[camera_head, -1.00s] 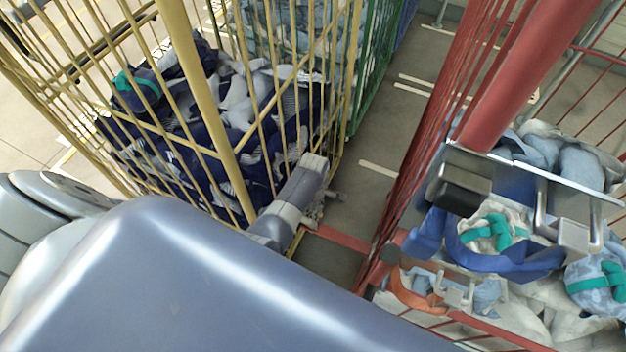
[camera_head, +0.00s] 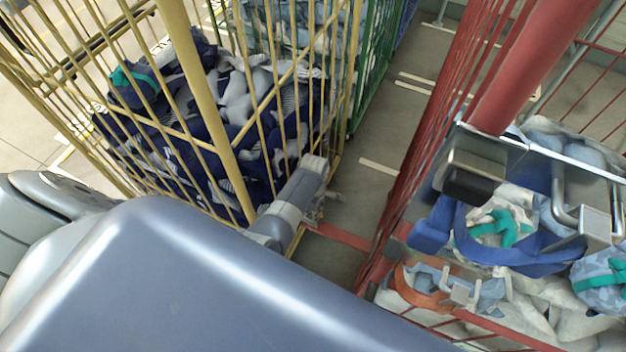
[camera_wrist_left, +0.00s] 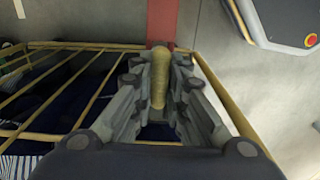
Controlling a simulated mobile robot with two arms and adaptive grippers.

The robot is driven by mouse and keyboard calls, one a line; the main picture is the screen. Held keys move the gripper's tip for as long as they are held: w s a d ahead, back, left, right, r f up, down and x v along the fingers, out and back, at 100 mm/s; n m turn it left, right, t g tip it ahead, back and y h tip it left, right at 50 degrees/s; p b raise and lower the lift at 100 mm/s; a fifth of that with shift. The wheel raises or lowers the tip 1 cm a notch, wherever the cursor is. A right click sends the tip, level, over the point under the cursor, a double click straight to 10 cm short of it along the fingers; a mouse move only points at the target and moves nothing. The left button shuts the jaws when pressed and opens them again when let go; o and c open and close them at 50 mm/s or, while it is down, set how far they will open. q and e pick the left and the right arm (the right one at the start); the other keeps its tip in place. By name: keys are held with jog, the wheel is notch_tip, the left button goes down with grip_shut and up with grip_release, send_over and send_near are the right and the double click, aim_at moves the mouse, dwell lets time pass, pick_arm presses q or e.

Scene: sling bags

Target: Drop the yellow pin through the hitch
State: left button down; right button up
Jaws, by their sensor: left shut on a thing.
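The yellow pin (camera_wrist_left: 159,82) stands between the fingers of my left gripper (camera_wrist_left: 159,62) in the left wrist view. The gripper is shut on it. In the head view my left gripper (camera_head: 322,204) is low at the near right corner of the yellow cage cart (camera_head: 212,110); the pin cannot be made out there. A red bar (camera_head: 341,238) runs along the floor between the yellow cart and the red cart, and it also shows beyond the pin in the left wrist view (camera_wrist_left: 162,20). The hitch hole is not visible. My right gripper is not in view.
The yellow cart holds dark blue and grey bags (camera_head: 235,100). The red cage cart (camera_head: 425,130) stands on the right, with a blue sling (camera_head: 515,258) and a metal panel at its front. A green cage (camera_head: 378,70) is behind. A floor aisle lies between the carts.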

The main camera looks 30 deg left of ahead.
pick_arm(q)
jog(key=shift+f+b, duration=0.85)
jog(key=shift+f, duration=0.2)
jog(key=c, duration=1.5)
grip_release()
jog(key=shift+r, duration=0.1)
jog(key=shift+r, duration=3.7)
